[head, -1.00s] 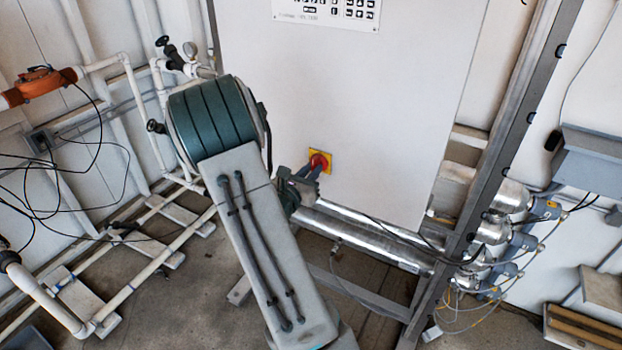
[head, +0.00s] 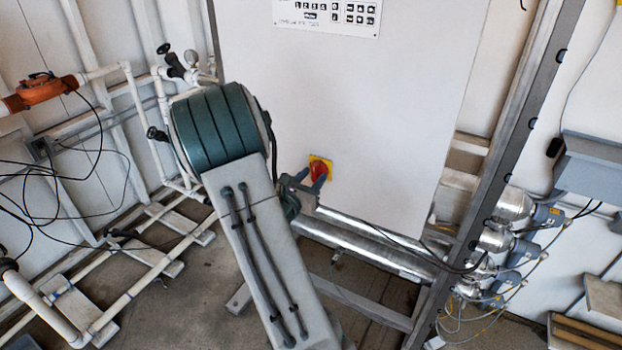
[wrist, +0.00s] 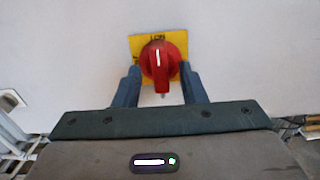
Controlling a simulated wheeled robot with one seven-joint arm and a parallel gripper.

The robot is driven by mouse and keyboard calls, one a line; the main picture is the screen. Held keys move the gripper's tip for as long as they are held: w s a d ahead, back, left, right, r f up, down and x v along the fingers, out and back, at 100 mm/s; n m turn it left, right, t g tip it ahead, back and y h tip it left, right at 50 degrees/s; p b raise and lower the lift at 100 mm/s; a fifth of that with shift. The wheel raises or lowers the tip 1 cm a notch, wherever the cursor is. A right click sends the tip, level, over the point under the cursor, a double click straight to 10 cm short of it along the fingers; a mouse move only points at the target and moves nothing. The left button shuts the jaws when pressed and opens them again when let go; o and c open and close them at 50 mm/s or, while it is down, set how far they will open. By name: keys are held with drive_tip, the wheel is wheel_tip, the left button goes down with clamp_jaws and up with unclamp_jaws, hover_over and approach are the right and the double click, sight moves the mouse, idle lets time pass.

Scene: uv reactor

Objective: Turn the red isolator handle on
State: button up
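The red isolator handle (head: 319,169) sits on a yellow square plate (head: 328,164) on the front of the white cabinet. In the wrist view the red handle (wrist: 166,62) stands about upright, its white mark toward the top, close below the lettering "ON" on the yellow plate (wrist: 139,45). My gripper (head: 312,177) is just in front of and below the handle. In the wrist view its two blue-grey fingers are spread to the left and right of the handle, with a gap on each side. It is open and holds nothing.
The white cabinet (head: 390,110) carries a label panel (head: 328,16) at its top. Shiny metal tubes (head: 365,243) run below it. A grey frame post (head: 510,140) stands to the right. White pipes (head: 130,290) and loose black cables fill the left side.

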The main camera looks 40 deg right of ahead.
drive_tip(key=shift+a, duration=0.1)
drive_tip(key=b+v, duration=0.2)
drive_tip(key=v, duration=1.1)
drive_tip(key=shift+s+a, duration=0.15)
drive_tip(key=shift+a, duration=0.2)
drive_tip(key=s+m+g+y, duration=0.6)
drive_tip(key=s+m+g, duration=0.3)
drive_tip(key=s+m, duration=0.4)
drive_tip(key=a+r+m+t+y, duration=0.1)
drive_tip(key=a+m+y, duration=0.3)
drive_tip(key=a, duration=0.4)
drive_tip(key=a+r+m+t+y, duration=0.2)
drive_tip(key=a+m+t+y, duration=0.2)
drive_tip(key=a, duration=0.4)
drive_tip(key=m+y, duration=0.1)
drive_tip(key=y, duration=0.1)
drive_tip(key=shift+s+a+r+y, duration=0.25)
drive_tip(key=shift+s+y, duration=0.05)
drive_tip(key=shift+s, duration=0.1)
drive_tip(key=shift+d+m, duration=0.1)
drive_tip(key=shift+m, duration=0.2)
